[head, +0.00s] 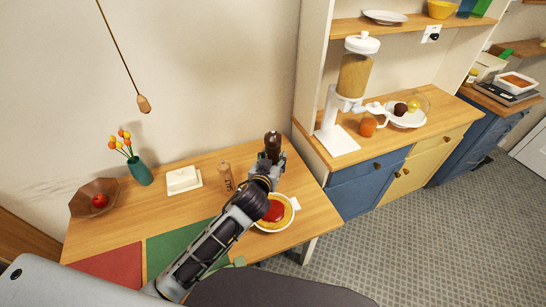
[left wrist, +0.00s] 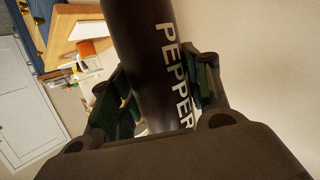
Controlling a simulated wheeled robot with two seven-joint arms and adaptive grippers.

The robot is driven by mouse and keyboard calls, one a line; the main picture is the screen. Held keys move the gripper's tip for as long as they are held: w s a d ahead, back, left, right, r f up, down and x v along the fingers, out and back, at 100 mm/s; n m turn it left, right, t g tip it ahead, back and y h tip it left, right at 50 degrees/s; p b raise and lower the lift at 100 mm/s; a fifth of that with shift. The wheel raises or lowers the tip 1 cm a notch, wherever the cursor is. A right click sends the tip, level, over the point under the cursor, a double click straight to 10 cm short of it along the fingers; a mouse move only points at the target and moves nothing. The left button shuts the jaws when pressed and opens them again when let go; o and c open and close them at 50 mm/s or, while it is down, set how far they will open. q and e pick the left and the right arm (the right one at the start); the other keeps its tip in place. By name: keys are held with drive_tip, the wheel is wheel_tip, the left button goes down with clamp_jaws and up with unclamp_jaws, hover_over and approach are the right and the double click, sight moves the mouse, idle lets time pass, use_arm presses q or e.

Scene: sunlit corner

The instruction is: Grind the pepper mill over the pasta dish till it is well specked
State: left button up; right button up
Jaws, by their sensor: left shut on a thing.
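The dark pepper mill (head: 272,143) is upright in my left gripper (head: 270,165), which is shut on it. In the left wrist view the mill (left wrist: 145,50) stands between both fingers, with the word PEPPER on its side. The pasta dish (head: 289,221) is a pale bowl with red sauce on the table, partly hidden behind my left arm. The mill and gripper appear just beyond the dish; I cannot tell whether the mill is right over it. No specks can be made out on the sauce. My right gripper is not in view.
A wooden salt mill (head: 226,177) stands left of the gripper. The wooden table (head: 210,205) also holds a butter dish (head: 183,180), a teal vase (head: 140,172), a brown bowl (head: 83,207) and green and red mats. A sideboard with a dispenser (head: 354,80) stands to the right.

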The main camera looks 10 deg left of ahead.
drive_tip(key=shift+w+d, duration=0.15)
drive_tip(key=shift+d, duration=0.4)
use_arm(q)
drive_tip(key=shift+f, duration=0.15)
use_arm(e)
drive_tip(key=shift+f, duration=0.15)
use_arm(q)
drive_tip(key=shift+s+f+b, duration=0.15)
drive_tip(key=shift+f+b, duration=1.05)
drive_tip(key=shift+b, duration=0.05)
drive_tip(key=shift+s+f+b, duration=0.2)
drive_tip(key=shift+f+b, duration=1.4)
drive_tip(key=shift+f, duration=0.25)
drive_tip(key=shift+s+f+b, duration=0.1)
drive_tip(key=shift+f+b, duration=0.6)
drive_tip(key=shift+f, duration=0.1)
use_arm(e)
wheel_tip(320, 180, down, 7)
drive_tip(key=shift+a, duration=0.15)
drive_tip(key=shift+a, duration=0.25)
